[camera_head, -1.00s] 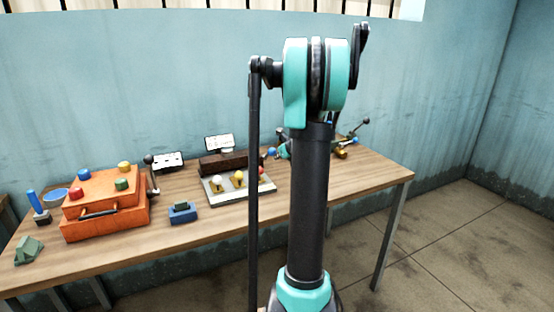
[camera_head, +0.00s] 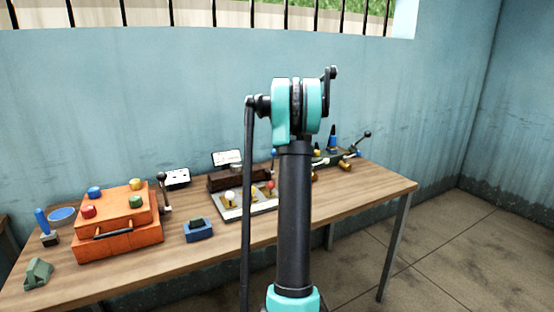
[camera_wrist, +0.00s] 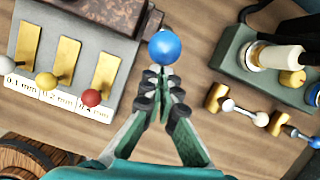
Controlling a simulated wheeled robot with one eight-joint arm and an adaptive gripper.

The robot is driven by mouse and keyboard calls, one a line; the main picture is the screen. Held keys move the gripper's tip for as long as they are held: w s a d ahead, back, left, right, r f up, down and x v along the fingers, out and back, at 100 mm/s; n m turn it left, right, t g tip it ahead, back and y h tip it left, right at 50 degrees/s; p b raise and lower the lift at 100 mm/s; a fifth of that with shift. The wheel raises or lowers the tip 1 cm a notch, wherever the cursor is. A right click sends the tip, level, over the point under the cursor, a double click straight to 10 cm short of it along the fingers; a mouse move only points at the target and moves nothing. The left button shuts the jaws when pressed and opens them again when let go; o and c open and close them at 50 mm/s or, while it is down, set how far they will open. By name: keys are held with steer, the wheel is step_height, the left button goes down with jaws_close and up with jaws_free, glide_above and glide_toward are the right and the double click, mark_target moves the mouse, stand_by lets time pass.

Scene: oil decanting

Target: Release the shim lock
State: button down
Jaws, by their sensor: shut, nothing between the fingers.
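The shim stand (camera_wrist: 100,30) shows in the wrist view with brass shims (camera_wrist: 66,60) in a row, labelled 0.1, 0.2 and 0.4 mm, with white, yellow and red knobs. A blue ball knob (camera_wrist: 163,47) is at the stand's right end; I cannot tell for sure that it is the lock's handle. My gripper (camera_wrist: 160,72) is shut and empty, its fingertips just below the knob in the picture; I cannot tell whether they touch. In the head view the stand (camera_head: 215,183) is left of my arm, which hides my gripper.
A green fixture (camera_wrist: 237,55) with a white cylinder and brass parts is right of my gripper. An orange box (camera_head: 118,240), a blue block (camera_head: 198,230) and a green block (camera_head: 38,272) stand on the wooden table (camera_head: 190,263). A barrel (camera_wrist: 20,158) shows lower left.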

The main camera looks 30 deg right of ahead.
steer(key=shift+g, duration=0.3)
steer(key=shift+w+a+r, duration=0.1)
steer(key=shift+w+r, duration=0.15)
steer(key=shift+w, duration=0.5)
steer(key=shift+w+r, duration=0.25)
steer(key=shift+w, duration=0.55)
steer(key=shift+w+a+r, duration=0.1)
steer(key=shift+w+r, duration=0.15)
steer(key=shift+w, duration=0.65)
